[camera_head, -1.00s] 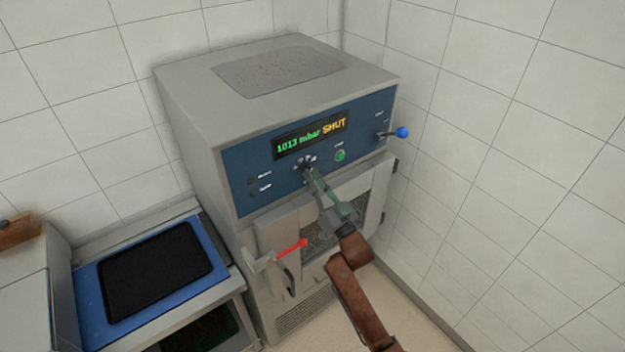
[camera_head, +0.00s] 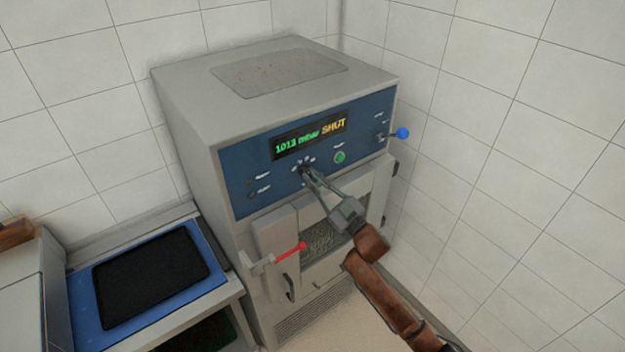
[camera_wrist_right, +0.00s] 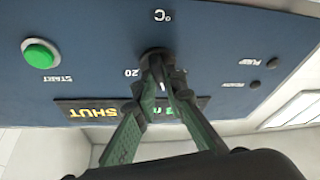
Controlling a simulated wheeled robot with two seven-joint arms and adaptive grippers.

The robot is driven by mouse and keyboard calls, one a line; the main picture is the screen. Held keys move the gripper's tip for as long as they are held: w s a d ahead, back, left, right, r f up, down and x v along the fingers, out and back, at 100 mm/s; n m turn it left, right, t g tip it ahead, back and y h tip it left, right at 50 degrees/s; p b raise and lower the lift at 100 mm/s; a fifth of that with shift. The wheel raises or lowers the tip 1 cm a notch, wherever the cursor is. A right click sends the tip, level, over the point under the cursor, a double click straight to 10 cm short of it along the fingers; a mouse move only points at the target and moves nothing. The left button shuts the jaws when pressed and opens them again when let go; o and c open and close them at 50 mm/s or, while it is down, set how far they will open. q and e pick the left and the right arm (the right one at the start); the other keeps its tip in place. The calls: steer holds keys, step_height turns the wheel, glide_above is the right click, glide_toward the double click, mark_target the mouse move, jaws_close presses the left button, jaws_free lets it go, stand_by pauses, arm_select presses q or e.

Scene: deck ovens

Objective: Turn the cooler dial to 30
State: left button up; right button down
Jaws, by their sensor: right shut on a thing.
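The cooler is a grey cabinet (camera_head: 190,130) with a blue control panel (camera_head: 235,190). Its display (camera_head: 310,136) reads 1013 mbar in green and SHUT in orange. The dark dial (camera_head: 303,167) sits below the display and is mostly covered by my right gripper (camera_head: 308,173). In the right wrist view the dial (camera_wrist_right: 155,52) shows upside down, with "°C" and "20" printed around it. My right gripper (camera_wrist_right: 158,70) is shut on the dial. The dial's pointer and its exact setting are hidden by the fingers. My left gripper is not in view.
A green START button (camera_head: 339,157) is right of the dial. A blue-knobbed lever (camera_head: 402,133) sticks out at the panel's right. A red-tipped door handle (camera_head: 290,253) juts out below. A black tray (camera_head: 150,275) lies on a blue-topped stand at left. Tiled walls stand close behind and right.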

stand_by(0.3)
steer(key=c, duration=2)
jaws_free()
steer(key=shift+s, duration=0.1)
steer(key=v, duration=1.2)
